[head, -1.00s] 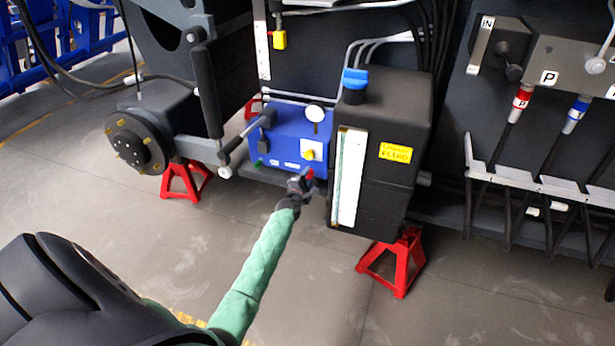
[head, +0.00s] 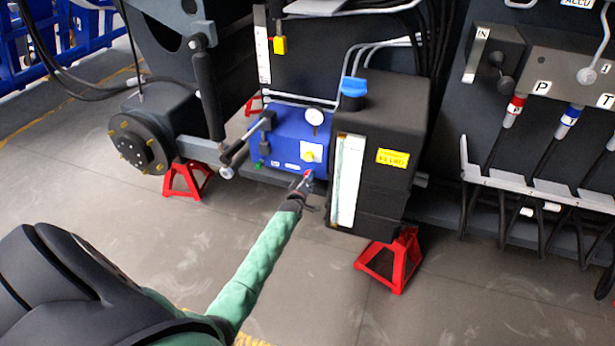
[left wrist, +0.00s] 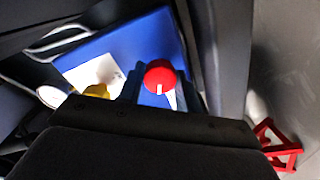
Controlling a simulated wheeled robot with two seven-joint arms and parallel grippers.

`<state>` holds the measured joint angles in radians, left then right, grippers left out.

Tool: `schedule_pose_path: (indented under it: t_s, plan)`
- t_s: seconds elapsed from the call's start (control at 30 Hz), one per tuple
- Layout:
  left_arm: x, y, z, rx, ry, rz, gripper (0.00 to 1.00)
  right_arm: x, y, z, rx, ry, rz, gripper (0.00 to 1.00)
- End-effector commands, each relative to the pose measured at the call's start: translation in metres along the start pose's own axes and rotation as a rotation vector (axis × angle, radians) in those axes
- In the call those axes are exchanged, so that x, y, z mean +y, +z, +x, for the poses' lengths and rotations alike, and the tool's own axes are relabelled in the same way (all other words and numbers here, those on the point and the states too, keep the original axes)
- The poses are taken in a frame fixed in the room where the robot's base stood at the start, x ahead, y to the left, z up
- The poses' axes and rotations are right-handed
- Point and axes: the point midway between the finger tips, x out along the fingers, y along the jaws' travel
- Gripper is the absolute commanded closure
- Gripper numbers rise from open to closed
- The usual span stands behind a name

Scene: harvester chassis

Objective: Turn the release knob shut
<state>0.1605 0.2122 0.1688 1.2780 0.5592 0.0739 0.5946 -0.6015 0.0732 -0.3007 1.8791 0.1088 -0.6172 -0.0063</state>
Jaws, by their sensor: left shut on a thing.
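The release knob (left wrist: 160,76) is red and round with a white pointer mark. It is on the front of the blue pump unit (head: 287,142), near its lower right corner, and shows as a small red spot in the head view (head: 308,174). My left gripper (head: 304,183) is at the knob, its arm reaching up from below. In the left wrist view the knob sits between the fingers, and the gripper is shut on it. The white pointer mark points down and slightly right in that view. My right gripper is not in view.
A black fluid tank (head: 384,130) with a blue cap stands close to the right of my left gripper. A yellow knob (head: 309,156) and a gauge (head: 314,117) are above it. Red stands (head: 392,260) hold up the chassis. The floor in front is clear.

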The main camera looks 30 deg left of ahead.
Motion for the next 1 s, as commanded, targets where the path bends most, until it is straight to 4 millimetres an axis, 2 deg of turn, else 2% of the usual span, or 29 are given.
schedule_pose_path:
  t_s: [0.03, 0.1, 0.5, 0.7, 1.0]
  plan:
    - [0.002, 0.001, -0.001, -0.001, -0.002, 0.043, 0.89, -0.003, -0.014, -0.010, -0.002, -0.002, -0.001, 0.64]
    - [0.001, 0.001, -0.001, 0.000, -0.003, 0.109, 0.89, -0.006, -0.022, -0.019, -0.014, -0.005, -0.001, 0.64]
    - [-0.001, 0.001, -0.001, 0.011, -0.004, 0.489, 0.89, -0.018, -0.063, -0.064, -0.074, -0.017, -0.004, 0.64]
    - [-0.002, 0.002, -0.001, 0.016, -0.005, 0.678, 0.89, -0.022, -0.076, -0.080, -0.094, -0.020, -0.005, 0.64]
    - [-0.003, 0.002, -0.001, 0.023, -0.006, 0.927, 0.89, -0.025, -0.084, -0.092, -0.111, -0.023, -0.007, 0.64]
